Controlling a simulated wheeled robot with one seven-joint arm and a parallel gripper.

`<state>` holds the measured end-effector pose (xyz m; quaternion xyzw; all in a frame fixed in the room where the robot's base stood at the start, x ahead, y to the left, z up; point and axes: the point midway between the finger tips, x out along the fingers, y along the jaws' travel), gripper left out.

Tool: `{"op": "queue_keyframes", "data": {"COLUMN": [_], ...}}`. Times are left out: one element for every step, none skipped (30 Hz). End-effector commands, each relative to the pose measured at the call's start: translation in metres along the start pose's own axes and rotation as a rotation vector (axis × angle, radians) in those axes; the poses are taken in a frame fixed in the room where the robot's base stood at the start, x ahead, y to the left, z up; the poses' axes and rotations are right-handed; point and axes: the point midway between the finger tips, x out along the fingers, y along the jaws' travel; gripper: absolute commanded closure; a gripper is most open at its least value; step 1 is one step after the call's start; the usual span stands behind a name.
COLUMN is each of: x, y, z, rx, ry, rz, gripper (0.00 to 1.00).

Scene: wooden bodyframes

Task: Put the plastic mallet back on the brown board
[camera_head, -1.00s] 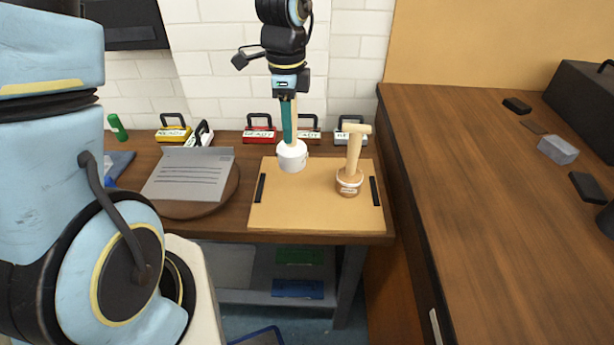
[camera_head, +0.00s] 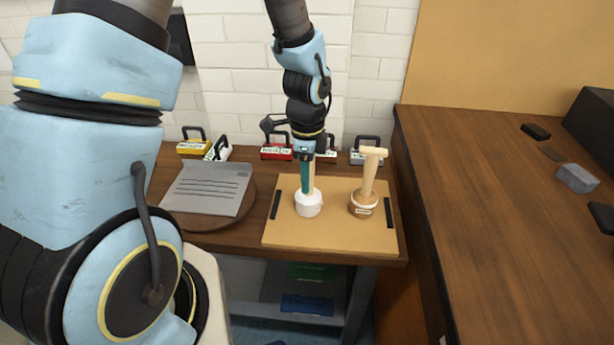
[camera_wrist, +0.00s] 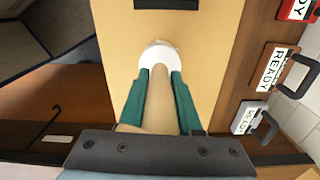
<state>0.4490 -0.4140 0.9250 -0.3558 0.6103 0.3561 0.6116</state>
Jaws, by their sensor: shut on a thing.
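The plastic mallet (camera_head: 308,204) has a white head and a pale wooden handle. It is upright, head down, over the left half of the brown board (camera_head: 330,236). I cannot tell whether its head touches the board. My gripper (camera_head: 308,176) points down with teal fingers shut on the handle. In the wrist view, the fingers (camera_wrist: 157,98) lie on both sides of the handle, and the white head (camera_wrist: 160,52) shows beyond them against the board (camera_wrist: 115,30).
A wooden mallet (camera_head: 363,200) with a brown head stands on the board's right half. Black strips edge the board. A grey sheet (camera_head: 205,188) on a round base lies to the left. Several handled sign blocks (camera_head: 276,152) line the wall behind. A higher counter (camera_head: 480,200) stands right.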

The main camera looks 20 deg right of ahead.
Motion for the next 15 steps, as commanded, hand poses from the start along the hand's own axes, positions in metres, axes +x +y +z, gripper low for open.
{"op": "queue_keyframes", "data": {"x": [0.0028, 0.0029, 0.0021, 0.002, 0.002, 0.002, 0.002, 0.002, 0.0019, 0.0019, 0.0019, 0.0019, 0.0019, 0.0018, 0.0018], "y": [0.0, 0.0001, 0.0001, 0.0001, 0.0001, 0.0001, 0.0001, 0.0001, 0.0001, 0.0001, 0.0001, 0.0001, 0.0001, 0.0001, 0.0001], "z": [0.0, 0.0, 0.0, 0.0, 0.0, 0.0, 0.0, 0.0, 0.0, 0.0, 0.0, 0.0, 0.0, 0.0, 0.0], "rx": [0.0, 0.0, 0.0, 0.0, 0.0, 0.0, 0.0, 0.0, 0.0, 0.0, 0.0, 0.0, 0.0, 0.0, 0.0], "ry": [0.0, 0.0, 0.0, 0.0, 0.0, 0.0, 0.0, 0.0, 0.0, 0.0, 0.0, 0.0, 0.0, 0.0, 0.0], "rz": [0.0, 0.001, 0.0, 0.001, 0.001, 0.001, 0.001, 0.001, 0.001, 0.001, 0.001, 0.001, 0.001, 0.001, 0.001], "gripper": [1.0, 0.66, 0.61, 0.58, 0.55, 0.5, 0.47, 0.43, 0.39, 0.37, 0.37, 0.37, 0.37, 0.37, 0.37]}}
